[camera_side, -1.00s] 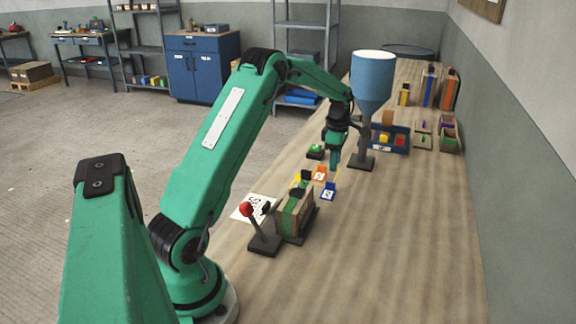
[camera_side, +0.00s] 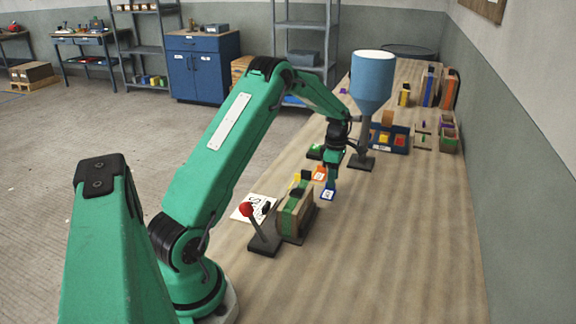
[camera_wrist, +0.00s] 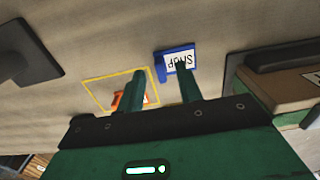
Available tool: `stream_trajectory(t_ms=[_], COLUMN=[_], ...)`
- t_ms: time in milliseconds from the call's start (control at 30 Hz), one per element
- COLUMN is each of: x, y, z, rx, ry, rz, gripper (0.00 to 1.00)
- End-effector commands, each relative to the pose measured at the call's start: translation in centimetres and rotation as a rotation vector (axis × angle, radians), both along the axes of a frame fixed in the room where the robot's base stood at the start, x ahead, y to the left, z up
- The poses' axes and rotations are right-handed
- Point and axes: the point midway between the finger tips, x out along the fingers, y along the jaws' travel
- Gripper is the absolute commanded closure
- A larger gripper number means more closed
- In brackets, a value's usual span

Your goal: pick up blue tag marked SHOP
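The blue tag (camera_side: 327,195) lies on the wooden bench in the side view. In the wrist view the blue tag (camera_wrist: 162,71) carries a white label reading SHOP, upside down. My gripper (camera_side: 331,182) is low over the tag in the side view. In the wrist view my gripper (camera_wrist: 161,76) has its two fingers apart with nothing held between them. The tag is just ahead of the fingertips, with the right fingertip overlapping its label. I cannot tell whether the fingers touch it.
An orange tag (camera_side: 319,174) lies close by; in the wrist view a yellow outline (camera_wrist: 92,92) surrounds it. A wood block with green bands (camera_side: 296,214) and a red-knobbed lever (camera_side: 262,236) stand nearby. A blue funnel (camera_side: 372,85) stands behind.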

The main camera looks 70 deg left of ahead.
Motion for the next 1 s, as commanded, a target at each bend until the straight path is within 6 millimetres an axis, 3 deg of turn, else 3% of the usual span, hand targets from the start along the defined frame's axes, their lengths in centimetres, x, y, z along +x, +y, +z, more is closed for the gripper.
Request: stream_trajectory(t_ms=[200,733,900,1000], x=[0.0,0.0,0.0,0.0], y=[0.0,0.0,0.0,0.0], z=[-1.9,-2.0,-1.9,-1.9], rx=[0.0,0.001,0.001,0.001], ry=[0.0,-0.001,-0.001,-0.001], rz=[0.0,0.0,0.0,0.0], gripper=[0.65,0.65,0.98,1.0])
